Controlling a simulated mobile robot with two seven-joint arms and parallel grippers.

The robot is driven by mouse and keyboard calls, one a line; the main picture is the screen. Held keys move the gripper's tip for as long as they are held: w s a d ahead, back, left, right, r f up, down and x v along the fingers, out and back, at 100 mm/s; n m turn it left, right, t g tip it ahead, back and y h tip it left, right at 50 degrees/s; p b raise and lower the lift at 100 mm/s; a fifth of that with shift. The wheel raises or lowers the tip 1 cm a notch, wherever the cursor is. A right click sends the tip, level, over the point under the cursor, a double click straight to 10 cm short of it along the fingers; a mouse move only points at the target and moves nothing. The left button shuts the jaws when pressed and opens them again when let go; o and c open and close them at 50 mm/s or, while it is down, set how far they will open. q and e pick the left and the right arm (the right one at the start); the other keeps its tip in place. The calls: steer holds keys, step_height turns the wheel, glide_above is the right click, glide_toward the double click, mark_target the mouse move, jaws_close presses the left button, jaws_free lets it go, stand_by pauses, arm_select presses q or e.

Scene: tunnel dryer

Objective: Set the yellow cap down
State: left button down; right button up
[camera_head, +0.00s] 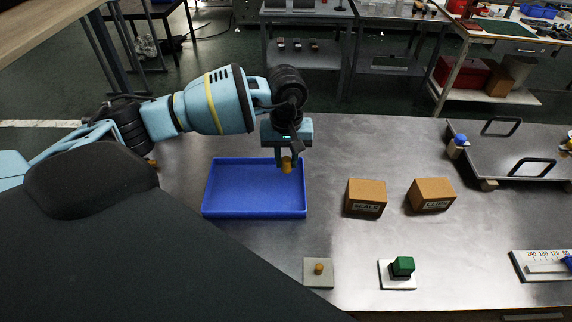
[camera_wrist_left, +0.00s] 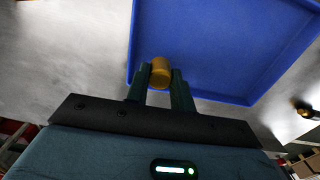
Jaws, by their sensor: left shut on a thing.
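The yellow cap (camera_head: 286,164) is a small cylinder between the fingertips of my left gripper (camera_head: 285,162). In the left wrist view, the two fingers of the left gripper (camera_wrist_left: 160,77) press on the cap (camera_wrist_left: 160,72) from both sides. The cap and gripper are at the right end of the blue tray (camera_head: 253,213), seemingly above it; the exact height is hard to tell. The tray is empty and also shows in the left wrist view (camera_wrist_left: 240,50). My right gripper is in neither view.
Two cardboard boxes (camera_head: 366,192) (camera_head: 432,190) stand right of the tray. A pale plate with a yellow peg (camera_head: 318,268) and a white plate with a green block (camera_head: 401,267) lie in front. A grey panel with black handles (camera_head: 516,150) is at right. Metal table between is clear.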

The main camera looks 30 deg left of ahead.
mark_target(286, 160)
arm_select(q)
steer(key=shift+f, duration=1.4)
steer(key=shift+f, duration=0.2)
steer(key=c, duration=1.2)
jaws_free()
steer(key=shift+r, duration=0.1)
step_height(286, 160, up, 12)
steer(key=shift+r+b, duration=0.15)
steer(key=shift+b, duration=0.15)
